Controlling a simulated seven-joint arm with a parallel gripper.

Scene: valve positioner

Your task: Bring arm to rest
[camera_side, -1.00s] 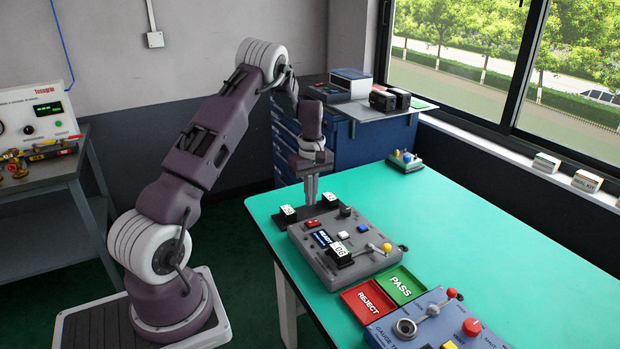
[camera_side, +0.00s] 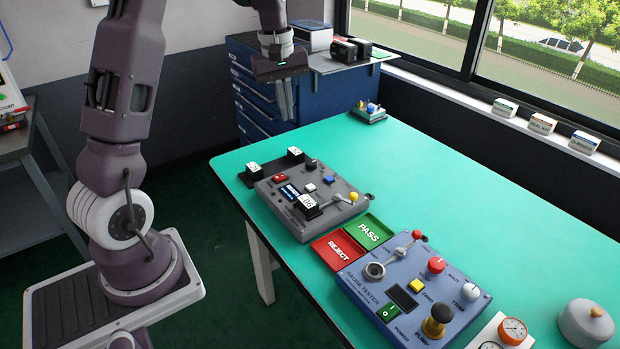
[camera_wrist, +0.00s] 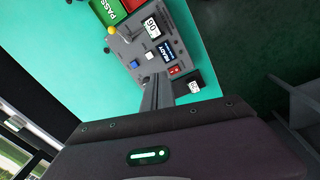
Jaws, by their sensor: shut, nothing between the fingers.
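My gripper (camera_side: 284,113) hangs above the far end of the green table in the side view, fingers pointing down, shut and empty. It is clear of the grey valve positioner box (camera_side: 306,230), which lies in front of it with a READY display, a red button, and a yellow-knobbed lever. In the wrist view my gripper (camera_wrist: 157,92) reaches toward the same box (camera_wrist: 130,44).
A green PASS tray (camera_side: 369,233) and red REJECT tray (camera_side: 338,248) lie beside the box. A blue gauge tester (camera_side: 412,290) stands nearer. A blue drawer cabinet (camera_side: 262,90) stands behind.

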